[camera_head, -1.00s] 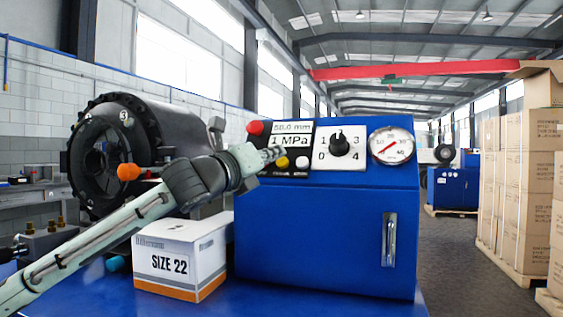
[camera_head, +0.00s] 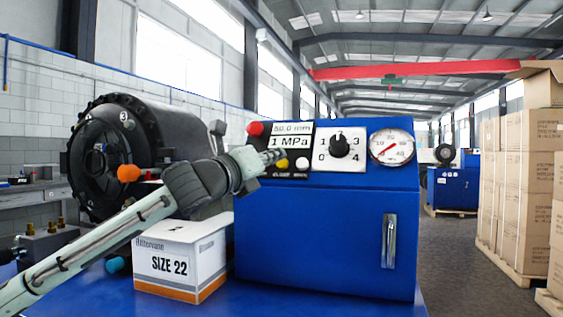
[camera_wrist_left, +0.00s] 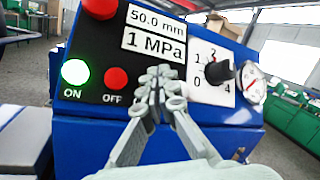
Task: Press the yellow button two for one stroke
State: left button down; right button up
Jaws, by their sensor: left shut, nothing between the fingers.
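The yellow button (camera_head: 282,163) is on the black panel at the upper left of the blue machine (camera_head: 320,235). A white button (camera_head: 302,163) is just to its right. My left gripper (camera_head: 276,154) is shut and empty, its tips just above and left of the yellow button in the head view; I cannot tell whether they touch it. In the wrist view the shut fingers (camera_wrist_left: 160,82) cover the panel right of the OFF button (camera_wrist_left: 117,79), and the yellow button is hidden. The lit ON button (camera_wrist_left: 75,72) is left of OFF. My right gripper is not in view.
A red button (camera_head: 255,129) is at the panel's upper left, beside displays reading 50.0 mm and 1 MPa. A selector knob (camera_head: 340,147) and gauge (camera_head: 391,147) are to the right. The crimper head (camera_head: 140,145) and a SIZE 22 box (camera_head: 182,258) are near my left arm.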

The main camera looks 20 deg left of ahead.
pick_arm(q)
jog(key=shift+w+f, duration=0.15)
jog(key=shift+w, duration=0.05)
jog(key=shift+w+f+p, duration=0.25)
jog(key=shift+w+p, duration=0.05)
jog(key=shift+w, duration=0.1)
dwell(1.0)
jog(key=shift+s+r+p, duration=0.45)
jog(key=shift+s+p, duration=0.2)
jog(key=shift+s, duration=0.1)
jog(key=s+r, duration=0.1)
jog(key=s+r+p, duration=0.1)
jog(key=s, duration=0.2)
jog(key=shift+s+a+r+p, duration=0.1)
jog(key=shift+r+p, duration=0.3)
